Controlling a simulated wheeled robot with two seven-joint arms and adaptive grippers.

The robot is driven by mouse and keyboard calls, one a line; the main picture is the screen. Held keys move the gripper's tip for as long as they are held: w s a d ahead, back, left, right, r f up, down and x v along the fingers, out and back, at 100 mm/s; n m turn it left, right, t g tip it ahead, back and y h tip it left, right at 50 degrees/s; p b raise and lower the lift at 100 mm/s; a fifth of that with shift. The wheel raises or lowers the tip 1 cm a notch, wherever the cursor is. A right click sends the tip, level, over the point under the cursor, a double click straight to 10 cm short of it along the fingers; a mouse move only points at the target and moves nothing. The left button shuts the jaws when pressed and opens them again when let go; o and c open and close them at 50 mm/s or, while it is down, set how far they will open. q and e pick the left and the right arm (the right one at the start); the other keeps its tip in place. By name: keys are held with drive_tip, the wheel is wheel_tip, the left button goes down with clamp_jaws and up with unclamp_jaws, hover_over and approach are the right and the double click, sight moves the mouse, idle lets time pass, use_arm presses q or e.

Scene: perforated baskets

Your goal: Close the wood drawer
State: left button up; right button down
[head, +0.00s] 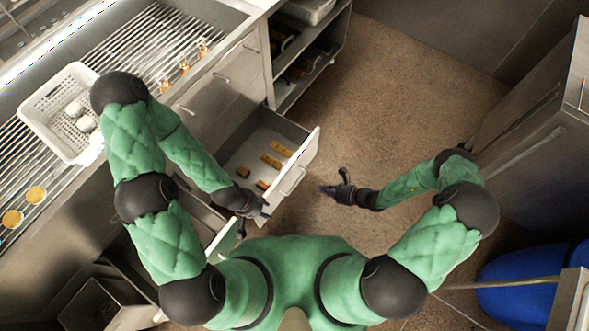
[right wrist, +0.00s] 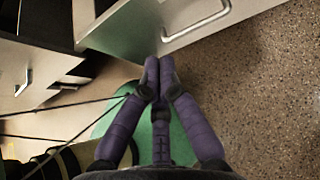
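An open drawer (head: 308,155) sticks out of the counter in the head view, with a pale front and a bar handle. Several small yellow and brown items lie inside. Its material does not clearly read as wood. My left gripper (head: 256,216) is at the near side of this drawer; its fingers are too small to judge, and I cannot tell whether it touches. My right gripper (head: 329,189) is over the floor, just right of the drawer front. In the right wrist view its purple fingertips (right wrist: 158,62) meet with nothing between them, just below a handled front (right wrist: 160,25).
Another pale panel (head: 222,240), apparently a second open drawer, stands partly behind my left arm. A white perforated basket (head: 42,118) sits on the counter racks. Open shelves (head: 325,55) stand beyond. The brown floor (head: 400,95) is clear. A blue barrel (head: 515,300) is at lower right.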

drive_tip(key=w+a+f+t, duration=0.1)
drive_tip(key=w, duration=0.1)
drive_tip(key=b, duration=0.5)
approach(287, 173)
drive_tip(key=shift+m, duration=0.3)
drive_tip(key=x, duration=0.2)
drive_tip(key=f+x, duration=0.1)
drive_tip(key=x, duration=0.2)
drive_tip(key=shift+s+d, duration=0.2)
drive_tip(key=shift+w+a+b, duration=0.3)
drive_tip(key=shift+w+a, duration=0.15)
drive_tip(key=shift+a, duration=0.15)
use_arm(q)
drive_tip(key=f, duration=0.3)
drive_tip(key=w+f, duration=0.1)
drive_tip(key=f, duration=0.1)
drive_tip(key=shift+w+f, duration=0.1)
drive_tip(key=shift+f, duration=0.3)
use_arm(e)
drive_tip(key=shift+r, duration=0.1)
